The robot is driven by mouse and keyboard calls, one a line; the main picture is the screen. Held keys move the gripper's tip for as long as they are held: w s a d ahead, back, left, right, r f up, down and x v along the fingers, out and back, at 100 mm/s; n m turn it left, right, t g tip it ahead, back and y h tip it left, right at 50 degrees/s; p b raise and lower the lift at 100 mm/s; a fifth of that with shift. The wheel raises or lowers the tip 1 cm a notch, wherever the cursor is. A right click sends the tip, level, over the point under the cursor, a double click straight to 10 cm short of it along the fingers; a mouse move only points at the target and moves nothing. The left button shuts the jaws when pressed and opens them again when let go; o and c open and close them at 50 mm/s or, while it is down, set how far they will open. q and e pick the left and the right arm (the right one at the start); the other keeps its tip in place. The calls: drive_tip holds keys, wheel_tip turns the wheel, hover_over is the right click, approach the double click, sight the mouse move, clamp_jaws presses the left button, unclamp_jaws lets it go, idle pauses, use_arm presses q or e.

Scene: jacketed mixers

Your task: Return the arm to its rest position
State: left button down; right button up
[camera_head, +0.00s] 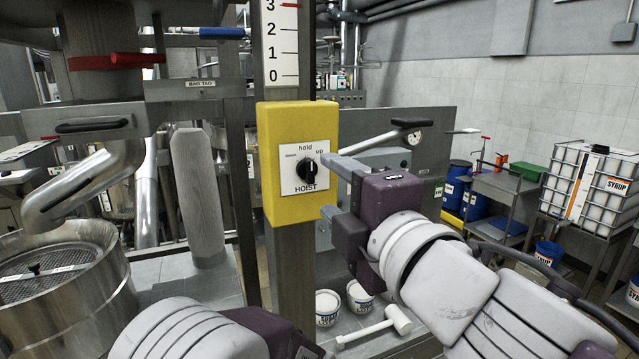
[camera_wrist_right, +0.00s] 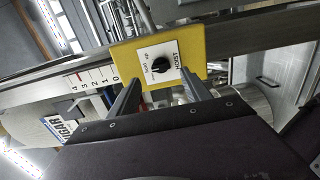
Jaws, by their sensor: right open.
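My right gripper (camera_head: 328,188) is open and empty in front of the yellow hoist box (camera_head: 264,160). Its two fingers point at the box's right side, near the black selector knob (camera_head: 306,167) on the white HOIST plate. In the right wrist view the open fingers (camera_wrist_right: 160,78) stand on either side of the knob (camera_wrist_right: 160,67), with nothing between them. Whether they touch the box cannot be told. My right arm (camera_head: 450,285) stretches in from the lower right. Part of my left arm (camera_head: 190,330) shows at the bottom; its fingers are not visible.
The hoist post (camera_head: 285,90) with a number scale rises behind the box. A steel vessel (camera_head: 75,290) with a mesh lid stands at left. White tubs (camera_head: 327,307) and a white mallet (camera_head: 375,328) lie below the gripper. A caged SYRUP tank (camera_head: 590,190) stands at right.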

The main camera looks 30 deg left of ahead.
drive_tip(key=shift+s+d, duration=0.5)
drive_tip(key=shift+d, duration=0.05)
drive_tip(key=shift+f, duration=0.1)
